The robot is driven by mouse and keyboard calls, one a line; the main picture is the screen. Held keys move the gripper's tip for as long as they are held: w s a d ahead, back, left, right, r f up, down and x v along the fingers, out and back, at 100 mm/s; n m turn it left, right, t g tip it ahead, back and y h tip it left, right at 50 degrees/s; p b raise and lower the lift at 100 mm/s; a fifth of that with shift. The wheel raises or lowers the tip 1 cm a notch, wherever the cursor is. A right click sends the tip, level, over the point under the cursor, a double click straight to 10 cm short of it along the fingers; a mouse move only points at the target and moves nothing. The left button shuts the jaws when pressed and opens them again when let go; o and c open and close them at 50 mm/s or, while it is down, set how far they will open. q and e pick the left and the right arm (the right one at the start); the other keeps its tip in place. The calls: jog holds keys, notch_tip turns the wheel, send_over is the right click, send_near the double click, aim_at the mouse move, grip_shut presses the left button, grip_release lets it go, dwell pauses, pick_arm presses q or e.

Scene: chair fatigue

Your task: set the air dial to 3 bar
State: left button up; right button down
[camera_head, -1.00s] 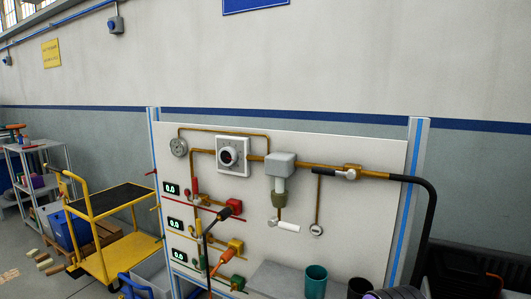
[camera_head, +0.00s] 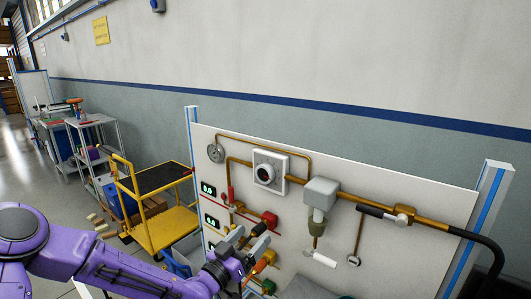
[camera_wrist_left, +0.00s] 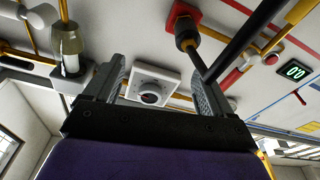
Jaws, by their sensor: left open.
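The air dial (camera_head: 265,173) is a black round knob on a white square plate, mounted on the upper left of the white panel (camera_head: 400,205). It also shows in the left wrist view (camera_wrist_left: 150,97), framed between the fingers and beyond them. My left gripper (camera_head: 243,241) is open, below and slightly left of the dial in the head view. It is apart from the dial, with nothing between its fingers. The dial's scale marks and setting are too small to read. My right gripper is not in view.
A round gauge (camera_head: 215,153) sits left of the dial. Brass pipes and a grey block (camera_head: 321,192) lie to its right. A yellow cart (camera_head: 172,226) stands left of the panel.

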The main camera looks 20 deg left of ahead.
aim_at(263, 177)
pick_arm(q)
notch_tip(263, 177, up, 11)
jog(key=w+a+m+t+h+p, duration=0.1)
jog(key=a+m+t, duration=0.1)
jog(key=p+x, duration=0.4)
jog(key=x, duration=0.6)
jog(key=shift+w+f, duration=0.1)
jog(key=shift+f, duration=0.1)
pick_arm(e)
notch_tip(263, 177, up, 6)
pick_arm(q)
jog(key=c, duration=1)
